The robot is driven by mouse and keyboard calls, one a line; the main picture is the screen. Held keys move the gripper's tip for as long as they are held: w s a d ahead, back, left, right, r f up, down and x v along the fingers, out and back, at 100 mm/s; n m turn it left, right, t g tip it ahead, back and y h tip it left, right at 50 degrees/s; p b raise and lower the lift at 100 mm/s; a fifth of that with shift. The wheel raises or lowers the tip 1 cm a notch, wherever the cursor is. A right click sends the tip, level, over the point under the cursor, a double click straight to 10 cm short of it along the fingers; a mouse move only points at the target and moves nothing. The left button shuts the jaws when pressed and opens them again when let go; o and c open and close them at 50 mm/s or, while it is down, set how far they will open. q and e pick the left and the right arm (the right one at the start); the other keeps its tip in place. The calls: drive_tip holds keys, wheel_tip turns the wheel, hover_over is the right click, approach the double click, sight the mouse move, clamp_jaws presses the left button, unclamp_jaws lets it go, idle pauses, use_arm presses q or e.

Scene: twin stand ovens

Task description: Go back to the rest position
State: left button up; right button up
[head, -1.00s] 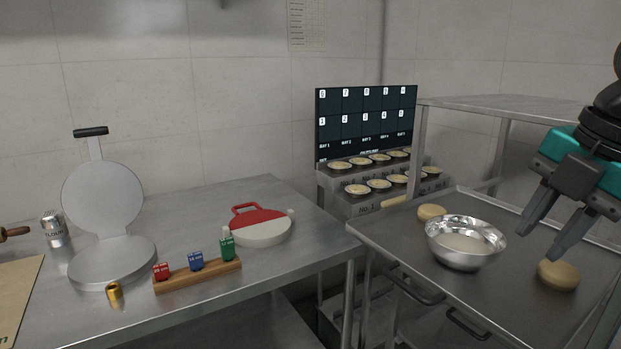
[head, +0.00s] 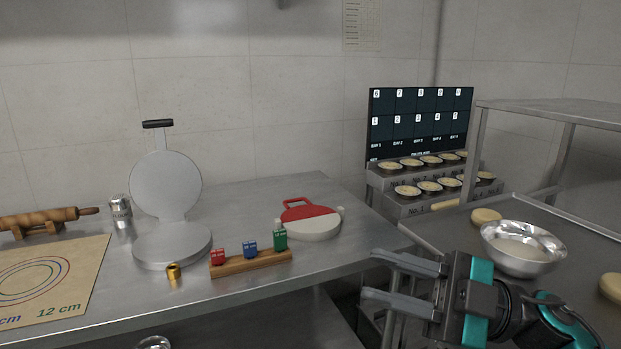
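My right gripper (head: 385,281) is in the head view at the lower right, in front of the gap between the left table and the right steel shelf. Its two fingers point left and are spread apart with nothing between them. My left gripper is not in the head view. No object is held in the part of my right arm that shows.
The left table (head: 335,190) bears a round press (head: 166,190), a wooden block (head: 250,262) with coloured pieces, a red and white tool (head: 311,222) and a rolling pin (head: 40,220). A steel bowl (head: 523,262) and dough rounds (head: 486,216) stand on the right shelf.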

drive_tip(key=w+d+f+m+t+h, duration=0.3)
drive_tip(key=f+m+t+h, duration=0.3)
drive_tip(key=f+m+t, duration=0.25)
drive_tip(key=w+d+f+m+t+h, duration=0.25)
drive_tip(key=f+m+t+h, duration=0.35)
drive_tip(key=f+m+t, duration=0.3)
drive_tip(key=s+d+f+m+g+h, duration=0.1)
drive_tip(key=s+f+m+g+h, duration=0.1)
drive_tip(key=s+f, duration=0.5)
drive_tip(key=s+d+f+m+g+h, duration=0.2)
drive_tip(key=s+f+g+h, duration=0.3)
drive_tip(key=f, duration=0.9)
drive_tip(key=shift+s+f+m+g, duration=0.3)
drive_tip(key=shift+s+m+g, duration=0.6)
drive_tip(key=shift+g, duration=0.25)
